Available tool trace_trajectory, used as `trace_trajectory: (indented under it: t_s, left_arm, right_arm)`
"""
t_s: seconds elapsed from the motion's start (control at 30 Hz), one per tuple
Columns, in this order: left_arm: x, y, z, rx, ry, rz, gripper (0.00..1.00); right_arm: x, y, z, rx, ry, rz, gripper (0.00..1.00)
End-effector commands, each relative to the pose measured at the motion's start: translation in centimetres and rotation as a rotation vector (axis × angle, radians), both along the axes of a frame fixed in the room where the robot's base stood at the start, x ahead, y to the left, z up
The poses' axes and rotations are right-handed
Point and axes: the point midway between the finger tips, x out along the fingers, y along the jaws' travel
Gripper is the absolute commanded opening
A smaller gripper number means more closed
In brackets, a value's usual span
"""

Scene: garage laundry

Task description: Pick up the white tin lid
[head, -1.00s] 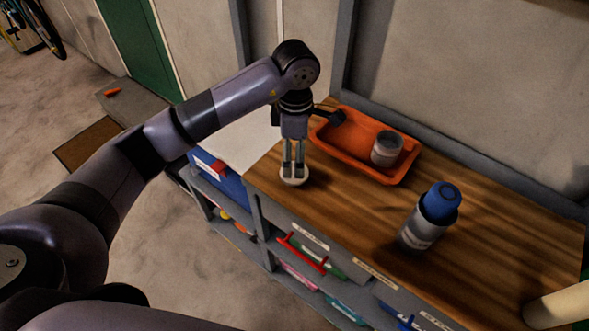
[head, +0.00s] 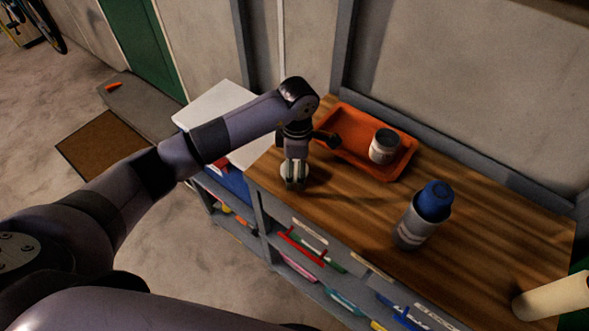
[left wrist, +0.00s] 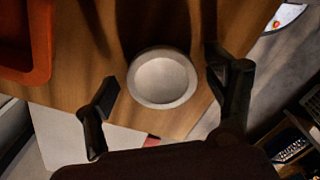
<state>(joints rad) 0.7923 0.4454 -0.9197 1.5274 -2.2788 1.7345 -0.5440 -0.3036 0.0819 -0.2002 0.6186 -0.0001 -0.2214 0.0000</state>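The white tin lid (left wrist: 162,78) is a round, shallow, pale disc lying on the wooden bench top near its left end. In the left wrist view it sits between the two spread fingers of my left gripper (left wrist: 168,95), with a gap on each side. In the head view the gripper (head: 294,186) points straight down over the lid (head: 294,172) and hides much of it. The left gripper is open and holds nothing. My right gripper is not in view.
An orange tray (head: 345,150) holding a small jar (head: 384,146) stands behind the gripper to the right. A blue-capped bottle (head: 422,216) stands further right on the bench (head: 350,205). A cream roll (head: 552,296) lies at the lower right. Bare wood separates tray and bottle.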

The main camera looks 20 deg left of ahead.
Motion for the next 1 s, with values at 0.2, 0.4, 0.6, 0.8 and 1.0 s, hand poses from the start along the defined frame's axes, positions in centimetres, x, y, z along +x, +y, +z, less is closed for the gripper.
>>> trace_trajectory:
  t_s: [0.2,0.4,0.6,0.8,1.0]
  left_arm:
    - [0.0,0.0,0.0,0.0,0.0,0.0,0.6]
    - [0.0,0.0,0.0,0.0,0.0,0.0,0.47]
    - [0.0,0.0,0.0,0.0,0.0,0.0,0.44]
    - [0.1,0.0,0.5,-0.001,-0.001,0.0,0.44]
    - [0.1,0.0,3.0,0.0,-0.006,-0.001,0.44]
  right_arm:
    - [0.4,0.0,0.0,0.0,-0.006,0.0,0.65]
    - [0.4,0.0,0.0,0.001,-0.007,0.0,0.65]
    - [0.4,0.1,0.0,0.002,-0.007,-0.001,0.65]
    - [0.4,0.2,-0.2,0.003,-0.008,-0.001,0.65]
    - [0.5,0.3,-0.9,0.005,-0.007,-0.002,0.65]
